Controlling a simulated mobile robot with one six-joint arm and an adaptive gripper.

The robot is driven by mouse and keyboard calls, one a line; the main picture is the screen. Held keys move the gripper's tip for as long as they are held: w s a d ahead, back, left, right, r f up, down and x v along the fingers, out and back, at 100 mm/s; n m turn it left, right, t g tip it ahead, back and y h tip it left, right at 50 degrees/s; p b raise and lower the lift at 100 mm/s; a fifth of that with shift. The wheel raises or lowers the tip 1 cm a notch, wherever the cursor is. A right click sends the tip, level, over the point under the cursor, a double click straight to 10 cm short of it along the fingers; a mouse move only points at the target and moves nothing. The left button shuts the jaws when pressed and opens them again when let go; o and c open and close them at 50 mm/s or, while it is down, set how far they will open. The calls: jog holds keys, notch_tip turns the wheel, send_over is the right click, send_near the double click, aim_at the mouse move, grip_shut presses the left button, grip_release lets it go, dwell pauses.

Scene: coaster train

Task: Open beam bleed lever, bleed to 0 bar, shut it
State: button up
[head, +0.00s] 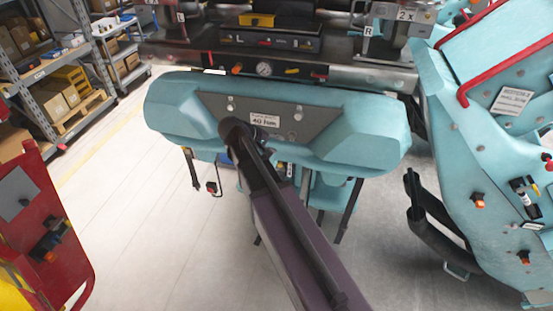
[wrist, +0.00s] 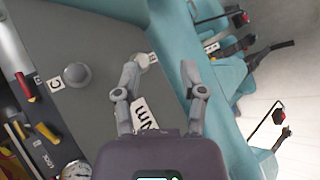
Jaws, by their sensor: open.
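A dark beam (head: 345,78) carries a row of small levers and a round gauge (head: 264,69), which also shows at the lower left of the wrist view (wrist: 75,170). A red lever (head: 318,76) and a yellow lever (head: 292,71) are on its face. In the wrist view a red lever (wrist: 27,90) is by a "C" label, and a yellow-tipped lever (wrist: 48,133) is near the gauge. Which one is the bleed lever, and the gauge reading, I cannot tell. My gripper (wrist: 160,72) is open and empty over the grey panel, apart from the levers.
A teal housing (head: 370,140) with a "40 Nm" label (head: 265,120) sits below the beam. A teal machine with red rails (head: 490,150) stands at the right, a red stand (head: 40,220) at the left. Shelves (head: 60,80) are at the back left. Floor between is clear.

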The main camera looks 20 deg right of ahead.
jog(key=shift+s+a+f+y+b, duration=0.2)
jog(key=shift+s+f+y+b, duration=0.3)
jog(key=shift+s+f, duration=0.65)
jog(key=shift+f, duration=0.1)
jog(key=s+a+f+y+b, duration=0.3)
jog(key=s+f+b, duration=0.1)
jog(key=f, duration=0.2)
jog(key=s+a+f+m+y+b, duration=0.1)
jog(key=s+a+f+y+b, duration=0.2)
jog(key=s+f+b, duration=0.1)
jog(key=s+a+f+m+g+y+b, duration=0.1)
jog(key=s+a+f+y+b, duration=0.2)
jog(key=f, duration=0.6)
jog(key=s+b, duration=0.2)
jog(key=shift+s, duration=0.4)
jog(key=shift+o, duration=0.3)
jog(key=shift+d, duration=0.1)
